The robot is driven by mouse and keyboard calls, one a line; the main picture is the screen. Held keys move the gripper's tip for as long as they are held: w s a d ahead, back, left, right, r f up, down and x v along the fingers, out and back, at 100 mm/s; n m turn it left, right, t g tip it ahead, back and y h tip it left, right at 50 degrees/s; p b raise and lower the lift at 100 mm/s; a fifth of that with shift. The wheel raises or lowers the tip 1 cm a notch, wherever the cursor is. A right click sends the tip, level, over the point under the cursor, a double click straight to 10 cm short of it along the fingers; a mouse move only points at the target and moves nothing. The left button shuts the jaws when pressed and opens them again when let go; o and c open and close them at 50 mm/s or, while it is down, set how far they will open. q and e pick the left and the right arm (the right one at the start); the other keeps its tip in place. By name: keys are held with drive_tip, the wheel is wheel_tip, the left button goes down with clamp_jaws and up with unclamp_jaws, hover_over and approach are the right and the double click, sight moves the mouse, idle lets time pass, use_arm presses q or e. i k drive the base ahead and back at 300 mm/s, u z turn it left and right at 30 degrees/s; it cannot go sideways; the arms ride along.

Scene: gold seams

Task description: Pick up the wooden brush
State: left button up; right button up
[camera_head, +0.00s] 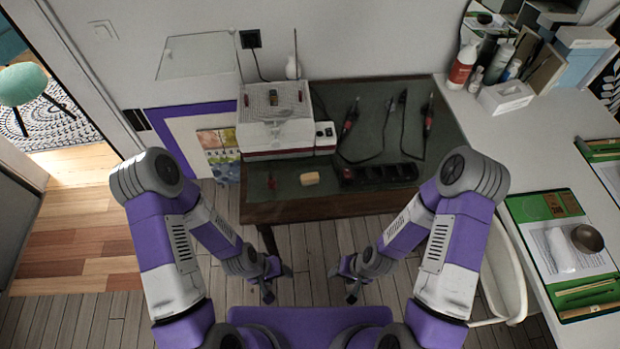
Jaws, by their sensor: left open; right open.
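I cannot clearly pick out the wooden brush. Thin wood-coloured sticks lie at the front of the near green mat (537,207) on the white desk at the right; one light stick (587,287) may be a brush, but it is too small to tell. My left gripper (277,284) hangs open and empty over the floor, in front of the dark table. My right gripper (348,286) also hangs open and empty there, left of the white desk. Both are well apart from the sticks.
The dark table (385,107) holds a white and red machine (274,121), several corded tools, a yellowish block (309,178) and a black strip (378,173). The white desk (470,125) carries bottles, a tissue box (506,97) and a dark bowl (587,238). A white chair (505,270) stands beside it.

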sight(308, 180)
drive_tip(key=u, duration=0.95)
drive_tip(key=i, duration=0.1)
drive_tip(key=z, duration=1.75)
drive_tip(key=i, duration=0.5)
drive_tip(key=z, duration=0.05)
